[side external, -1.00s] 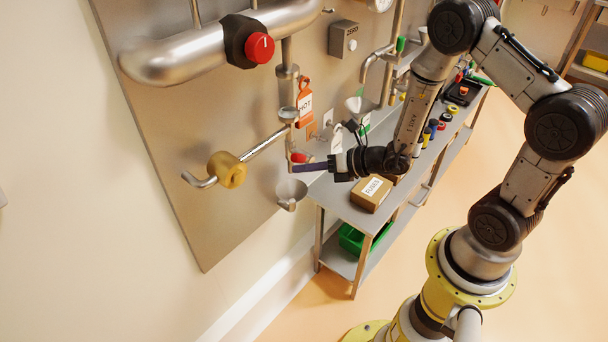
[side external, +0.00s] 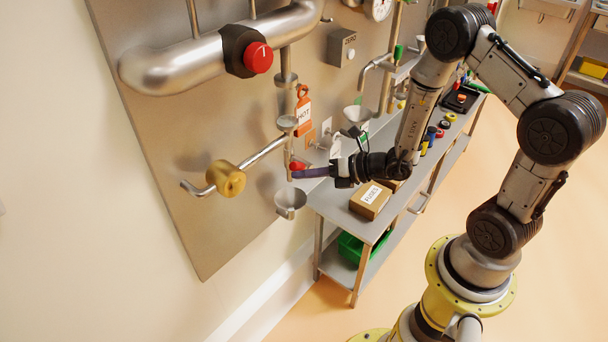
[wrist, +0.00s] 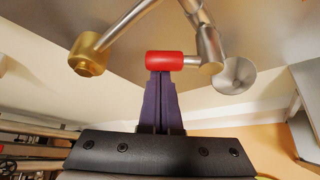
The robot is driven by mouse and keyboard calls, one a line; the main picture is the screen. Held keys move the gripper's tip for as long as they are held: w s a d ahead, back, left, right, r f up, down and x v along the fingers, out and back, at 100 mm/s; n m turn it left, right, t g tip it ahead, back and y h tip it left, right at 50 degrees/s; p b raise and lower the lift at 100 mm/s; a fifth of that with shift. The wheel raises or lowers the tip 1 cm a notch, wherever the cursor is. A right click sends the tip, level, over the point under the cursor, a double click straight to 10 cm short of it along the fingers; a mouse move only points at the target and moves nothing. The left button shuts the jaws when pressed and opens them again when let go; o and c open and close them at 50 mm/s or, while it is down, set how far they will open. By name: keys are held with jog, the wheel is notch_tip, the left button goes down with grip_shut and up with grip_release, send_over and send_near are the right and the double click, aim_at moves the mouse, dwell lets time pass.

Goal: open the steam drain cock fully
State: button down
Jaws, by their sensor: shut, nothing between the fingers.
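The steam drain cock has a red-sleeved lever (side external: 299,166) on a thin vertical pipe below the orange HOT tag (side external: 304,112). In the wrist view the red lever (wrist: 170,60) lies sideways, with its metal stem running right to the pipe. My gripper (side external: 294,174) is shut and empty, its dark purple fingers reaching left to the lever. A metal funnel cup (side external: 290,200) sits below the pipe.
A brass knob (side external: 226,178) on a bent pipe stands left of the cock. A thick pipe with a red round knob (side external: 258,58) is above. A bench (side external: 335,205) with a FUSES box (side external: 370,198) lies below my wrist.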

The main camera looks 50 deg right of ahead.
jog(key=shift+d+r, duration=0.1)
jog(key=shift+r, duration=0.05)
jog(key=shift+d+r+m+t+y, duration=0.3)
jog(key=shift+d+r+m+y, duration=0.1)
jog(key=shift+m+y, duration=0.4)
jog(key=d+m, duration=0.1)
jog(key=r+m+t+y, duration=0.1)
jog(key=d+m+y, duration=0.1)
jog(key=m, duration=0.1)
jog(key=shift+d+r+t, duration=0.3)
jog(key=shift+d+t, duration=0.05)
jog(key=shift+t, duration=0.05)
dwell(0.3)
